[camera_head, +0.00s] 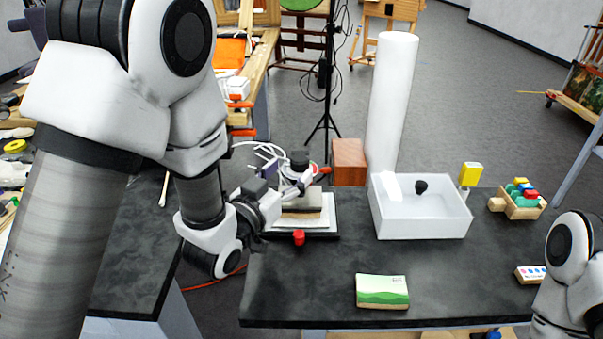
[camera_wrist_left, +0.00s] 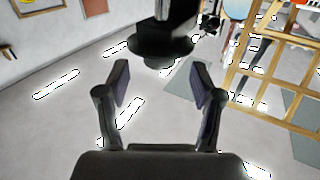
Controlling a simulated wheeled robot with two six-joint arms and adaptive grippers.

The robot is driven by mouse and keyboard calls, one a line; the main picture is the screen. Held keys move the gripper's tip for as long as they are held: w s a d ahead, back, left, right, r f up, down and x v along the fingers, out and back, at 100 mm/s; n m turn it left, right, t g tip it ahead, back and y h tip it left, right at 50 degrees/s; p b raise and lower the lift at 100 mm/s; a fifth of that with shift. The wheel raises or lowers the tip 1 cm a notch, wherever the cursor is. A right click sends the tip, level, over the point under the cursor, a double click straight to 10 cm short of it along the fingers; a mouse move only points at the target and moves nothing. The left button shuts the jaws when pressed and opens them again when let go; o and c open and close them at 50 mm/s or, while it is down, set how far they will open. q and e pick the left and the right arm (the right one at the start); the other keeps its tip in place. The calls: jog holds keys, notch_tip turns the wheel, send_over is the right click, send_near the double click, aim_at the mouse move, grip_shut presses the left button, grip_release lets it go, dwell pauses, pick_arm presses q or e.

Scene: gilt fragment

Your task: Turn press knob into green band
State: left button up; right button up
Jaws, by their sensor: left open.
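The press (camera_head: 302,205) is a white and brown stack on a dark base at the left of the dark table. A black knob (camera_head: 300,160) tops it, and it also shows as a dark round form at the top of the left wrist view (camera_wrist_left: 160,45). My left gripper (camera_head: 288,175) is open at the press top, its fingers apart with the knob ahead of them. I cannot tell whether they touch it. Part of the press is hidden behind the gripper. I cannot make out a green band on the press. My right gripper is out of view.
A red knob (camera_head: 298,237) sits at the press's front. A white open tray (camera_head: 420,226) holds a dark object. A green-striped block (camera_head: 382,291) lies near the front edge. A wooden rack (camera_head: 517,207) stands at right. A tall white cylinder (camera_head: 391,100) rises behind.

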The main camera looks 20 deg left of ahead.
aim_at(294, 167)
pick_arm(q)
jog(key=p+x, duration=0.1)
jog(key=x, duration=0.4)
jog(key=shift+s, duration=0.1)
jog(key=c, duration=1.2)
jog(key=shift+o, duration=0.2)
jog(key=shift+a+m+h, duration=0.1)
jog(key=shift+m+h, duration=0.2)
jog(key=shift+h, duration=0.1)
